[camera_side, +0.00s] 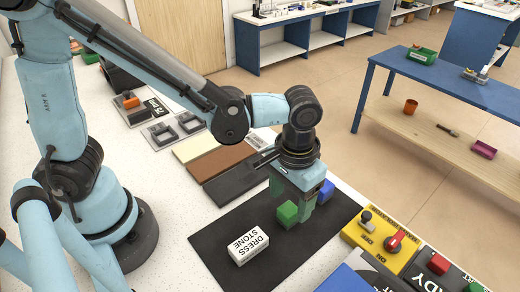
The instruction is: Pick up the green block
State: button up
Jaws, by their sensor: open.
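The green block (287,214) sits on the black mat (215,235), on the white table. My gripper (297,207) points down right at the green block, with its jaws open. I cannot tell whether the fingers touch the block.
A blue block (325,192) stands close behind my gripper to the right. A yellow control box (381,240) with a red knob is at the right. Brown, cream and dark plates lie behind.

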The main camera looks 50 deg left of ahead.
aim_at(289, 209)
jog(key=shift+f, duration=2.2)
jog(key=c, duration=1.1)
jog(key=shift+r, duration=0.15)
jog(key=shift+r, duration=0.55)
notch_tip(289, 209, up, 3)
jog(key=shift+f, duration=0.15)
jog(key=s+d+r, duration=0.5)
jog(key=s+r, duration=0.2)
jog(key=s, duration=0.3)
jog(key=shift+s+d, duration=0.25)
